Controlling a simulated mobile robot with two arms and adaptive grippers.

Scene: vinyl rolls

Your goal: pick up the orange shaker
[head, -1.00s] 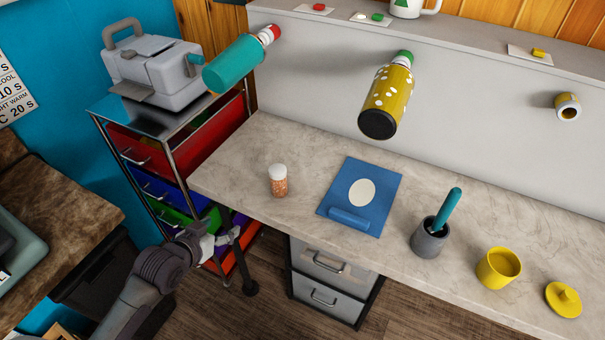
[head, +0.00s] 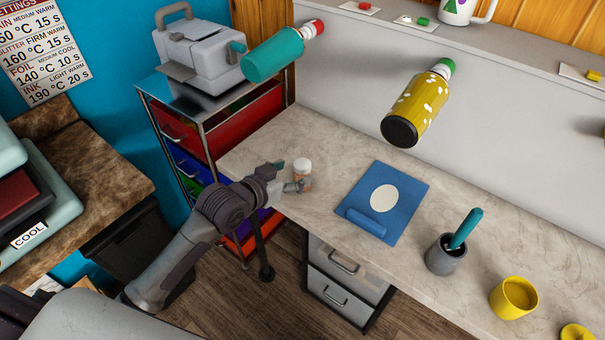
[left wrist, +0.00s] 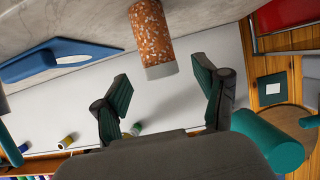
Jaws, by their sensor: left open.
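The orange shaker (head: 303,174) stands upright near the left end of the counter, with a white cap and speckled orange contents. My left gripper (head: 290,178) is at its left side in the head view, and one finger partly covers its lower part. In the left wrist view the orange shaker (left wrist: 151,38) shows upside down, just beyond the fingertips and between their lines. My left gripper (left wrist: 163,72) is open and empty there, its two dark green finger pads spread apart. My right gripper is not in view.
A blue mat (head: 410,190) with a white oval lies to the right of the shaker. A grey cup (head: 444,258) and a yellow cup (head: 513,298) stand farther right.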

